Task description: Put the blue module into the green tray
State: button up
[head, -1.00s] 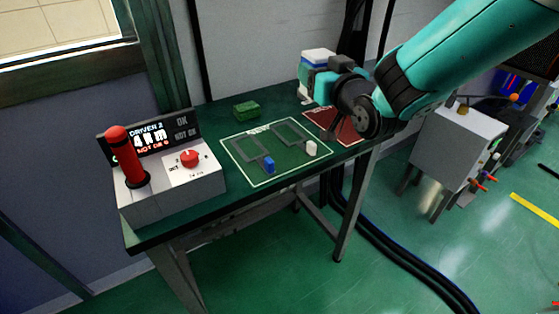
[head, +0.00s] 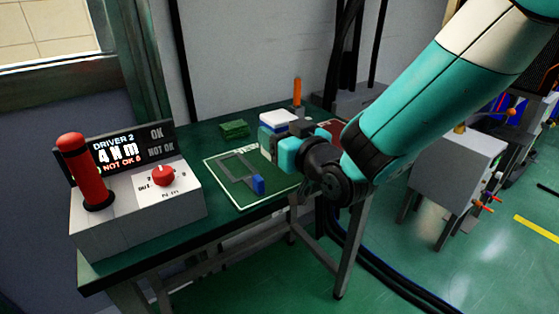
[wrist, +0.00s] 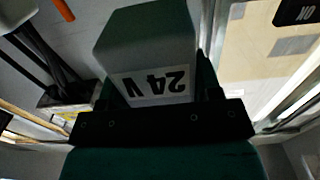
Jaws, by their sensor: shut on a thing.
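My gripper (head: 287,140) is shut on a module (head: 279,118) with a white top and a blue band. The wrist view shows its pale face with an upside-down "24 V" label (wrist: 155,84) between the fingers. In the head view the module appears over the back right of the green tray (head: 232,195), a flat green area with a white outline. I cannot tell its exact height above it. A grey frame outline (head: 229,166) lies in the tray's left part. A small blue block (head: 258,185) stands at that frame's front corner. The tray's right part is hidden behind my gripper.
A control box (head: 140,215) with a red lever (head: 85,172), red knob (head: 164,175) and display stands at the left. A green block (head: 234,128) lies behind the tray. An orange post (head: 297,92) stands at the back. A red area (head: 328,127) is partly hidden on the right.

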notch_tip(320, 180, down, 5)
jog(key=shift+f+b, duration=0.2)
jog(key=shift+b, duration=0.65)
jog(key=shift+r, duration=0.1)
jog(key=o, duration=0.8)
jog(key=b+v, duration=1.2)
